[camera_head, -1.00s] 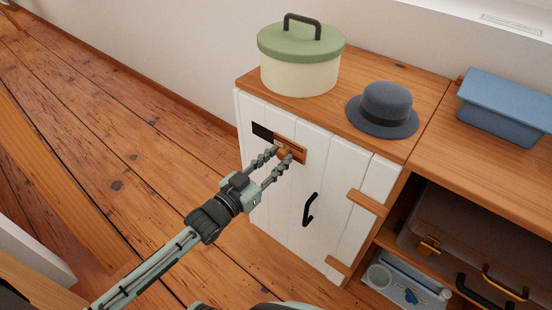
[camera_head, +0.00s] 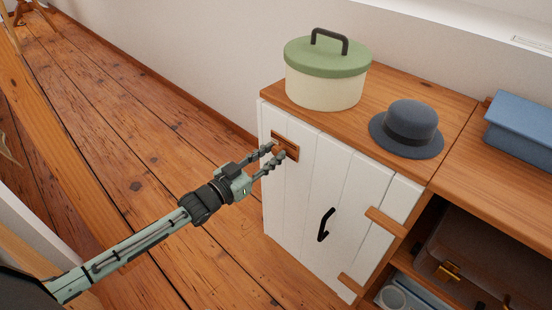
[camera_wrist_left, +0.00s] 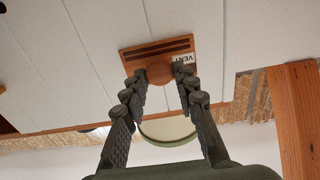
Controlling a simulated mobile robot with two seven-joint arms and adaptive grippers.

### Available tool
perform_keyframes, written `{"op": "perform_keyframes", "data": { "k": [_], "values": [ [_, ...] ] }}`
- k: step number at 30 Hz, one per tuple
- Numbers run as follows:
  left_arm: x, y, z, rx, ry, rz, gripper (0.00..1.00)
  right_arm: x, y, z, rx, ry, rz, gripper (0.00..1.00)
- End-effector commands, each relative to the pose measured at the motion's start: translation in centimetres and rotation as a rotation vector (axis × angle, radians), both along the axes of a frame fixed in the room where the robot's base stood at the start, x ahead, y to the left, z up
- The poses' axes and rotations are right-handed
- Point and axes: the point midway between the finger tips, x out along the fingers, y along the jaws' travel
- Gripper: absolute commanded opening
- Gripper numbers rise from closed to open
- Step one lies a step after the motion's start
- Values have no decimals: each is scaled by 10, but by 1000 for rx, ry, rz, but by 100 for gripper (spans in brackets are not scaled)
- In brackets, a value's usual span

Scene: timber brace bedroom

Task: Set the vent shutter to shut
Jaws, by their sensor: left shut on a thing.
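The vent shutter (camera_head: 285,138) is a small wooden slide plate near the top left of the white cabinet door (camera_head: 305,195). In the left wrist view the shutter (camera_wrist_left: 150,52) shows dark slots, a round wooden knob (camera_wrist_left: 159,73) and a white "VENT" label (camera_wrist_left: 184,58). No black opening shows beside the plate in the head view. My left gripper (camera_head: 280,151) is shut on the knob, its fingers on both sides of it. My right gripper is not in view.
A cream pot with a green lid (camera_head: 325,85) and a grey hat (camera_head: 408,128) stand on the cabinet top. The door has a black handle (camera_head: 325,224). A blue box (camera_head: 520,130) stands at right. The floor (camera_head: 130,170) at left is clear.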

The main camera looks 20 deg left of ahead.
Motion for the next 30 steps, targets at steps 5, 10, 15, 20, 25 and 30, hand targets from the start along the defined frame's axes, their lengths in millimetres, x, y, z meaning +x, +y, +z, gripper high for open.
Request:
{"op": "perform_keyframes", "data": {
  "k": [5,10,15,20,25,30],
  "values": [
    [0,0,0,0,0,0,34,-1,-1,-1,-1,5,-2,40],
    [0,-1,0,0,0,0,49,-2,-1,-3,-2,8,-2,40],
    [0,-1,0,-1,0,0,49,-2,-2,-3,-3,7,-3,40],
    [-6,2,-1,0,3,1,49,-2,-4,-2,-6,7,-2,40],
    [-33,11,-2,1,5,0,49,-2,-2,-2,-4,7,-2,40],
    [-68,24,-2,0,5,0,49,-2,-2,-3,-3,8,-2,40]
  ]
}}
